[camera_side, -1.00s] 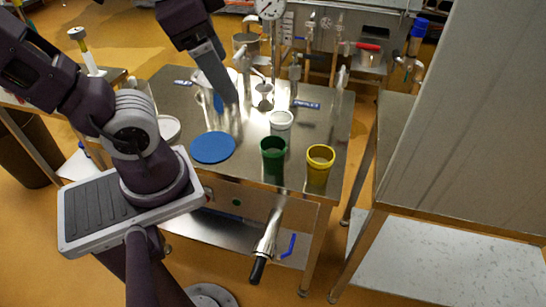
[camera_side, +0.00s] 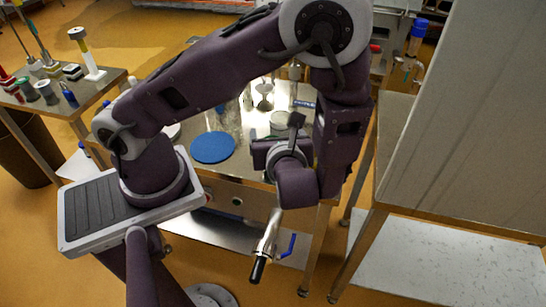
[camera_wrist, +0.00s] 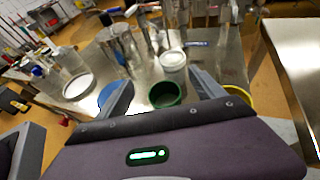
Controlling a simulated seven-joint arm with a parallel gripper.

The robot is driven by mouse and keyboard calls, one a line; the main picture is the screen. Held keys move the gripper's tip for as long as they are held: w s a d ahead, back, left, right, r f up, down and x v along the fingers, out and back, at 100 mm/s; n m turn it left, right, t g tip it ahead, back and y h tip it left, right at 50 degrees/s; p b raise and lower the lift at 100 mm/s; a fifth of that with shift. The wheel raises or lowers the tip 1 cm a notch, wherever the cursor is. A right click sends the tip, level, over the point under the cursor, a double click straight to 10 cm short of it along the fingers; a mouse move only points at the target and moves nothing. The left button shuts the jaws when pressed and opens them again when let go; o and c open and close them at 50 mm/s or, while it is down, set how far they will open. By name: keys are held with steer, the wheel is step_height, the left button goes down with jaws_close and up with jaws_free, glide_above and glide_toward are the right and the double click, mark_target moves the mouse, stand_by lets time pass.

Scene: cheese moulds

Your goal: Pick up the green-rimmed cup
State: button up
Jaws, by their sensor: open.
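The green-rimmed cup (camera_wrist: 166,96) stands upright on the steel table in the wrist view, its open mouth towards the camera. My gripper (camera_wrist: 160,78) is open, and in that view the cup appears between its two fingers. I see nothing held, and I cannot tell how far the fingertips are from the rim. In the side view my arm hides the cup and most of my gripper.
A white cup (camera_wrist: 173,62) stands just beyond the green one. A yellow cup (camera_wrist: 239,98) is partly hidden behind the right finger. A blue disc (camera_side: 213,147) lies flat on the left of the table. Metal fittings and glassware stand further back.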

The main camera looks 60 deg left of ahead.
step_height(320, 180, down, 11)
steer(key=shift+a+r, duration=0.1)
steer(key=x, duration=0.6)
steer(key=shift+a+r, duration=0.15)
steer(key=shift+a, duration=0.4)
steer(key=c, duration=1.6)
step_height(320, 180, up, 10)
steer(key=w+a+r, duration=0.1)
steer(key=w+a, duration=0.2)
steer(key=a, duration=0.6)
steer(key=w+a+r, duration=0.1)
steer(key=w+a, duration=0.3)
steer(key=a, duration=0.5)
steer(key=s+a+r, duration=0.1)
steer(key=a+r, duration=0.1)
steer(key=a, duration=0.3)
steer(key=s+a+r, duration=0.1)
steer(key=a+r, duration=0.1)
steer(key=a, duration=0.2)
steer(key=s+a+r, duration=0.2)
steer(key=a, duration=0.3)
steer(key=shift+a, duration=0.4)
